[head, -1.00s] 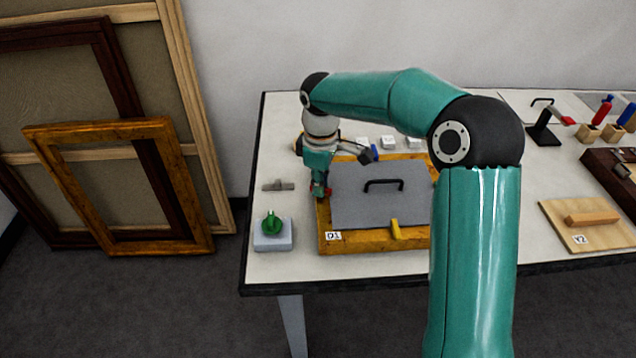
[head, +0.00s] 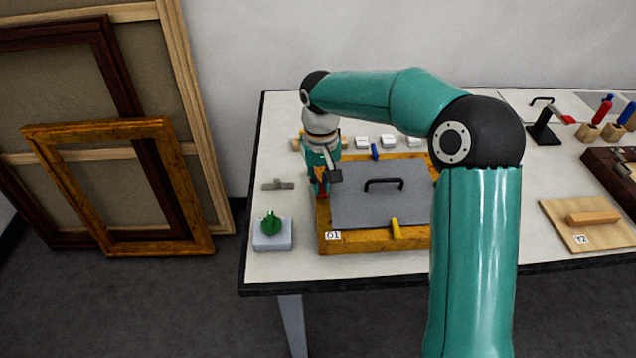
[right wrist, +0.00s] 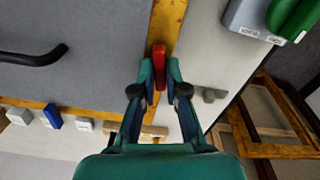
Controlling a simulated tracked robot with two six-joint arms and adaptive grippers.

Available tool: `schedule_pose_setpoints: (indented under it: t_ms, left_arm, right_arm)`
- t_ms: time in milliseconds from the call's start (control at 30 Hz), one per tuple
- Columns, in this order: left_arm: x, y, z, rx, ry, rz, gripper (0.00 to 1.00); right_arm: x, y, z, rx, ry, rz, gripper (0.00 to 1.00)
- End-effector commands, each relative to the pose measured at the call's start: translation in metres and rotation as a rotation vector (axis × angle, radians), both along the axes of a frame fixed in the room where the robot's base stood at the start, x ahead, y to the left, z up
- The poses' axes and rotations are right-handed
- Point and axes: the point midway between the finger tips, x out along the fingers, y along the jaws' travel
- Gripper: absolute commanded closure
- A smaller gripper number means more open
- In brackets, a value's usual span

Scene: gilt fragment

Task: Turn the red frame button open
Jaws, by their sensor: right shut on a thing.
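The red frame button (right wrist: 158,66) sits on the left bar of the gilt frame (head: 352,244), beside the grey backing board (head: 349,208). In the right wrist view it lies roughly lengthwise along the bar. My right gripper (right wrist: 160,74) points down and is shut on it, one finger on each side. In the head view the gripper (head: 322,190) hides most of the button. A yellow button (head: 395,230) lies across the near bar, reaching the board's edge. A blue button (head: 375,151) is at the far bar. My left gripper is out of view.
A grey block (head: 272,240) with a green knob (head: 270,222) stands left of the frame. A small grey piece (head: 278,185) lies behind it. A black handle (head: 384,183) rises from the board. Several white blocks (head: 361,142) stand behind the frame.

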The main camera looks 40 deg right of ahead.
Motion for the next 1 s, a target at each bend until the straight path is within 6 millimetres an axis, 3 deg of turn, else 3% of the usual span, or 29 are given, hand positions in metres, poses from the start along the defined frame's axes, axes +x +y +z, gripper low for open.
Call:
schedule_pose_setpoints:
  t_ms: [400,967,1000]
  left_arm:
    - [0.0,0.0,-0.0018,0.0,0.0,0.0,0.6]
    - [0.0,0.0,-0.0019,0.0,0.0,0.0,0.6]
    - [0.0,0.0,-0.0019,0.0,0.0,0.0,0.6]
  right_arm:
    - [0.0039,-0.0004,0.0041,0.0,-0.018,-0.228,1.0]
    - [0.0042,0.0006,0.0043,0.001,-0.017,-0.265,1.0]
    - [0.0042,0.0006,0.0043,0.001,-0.017,-0.264,0.84]
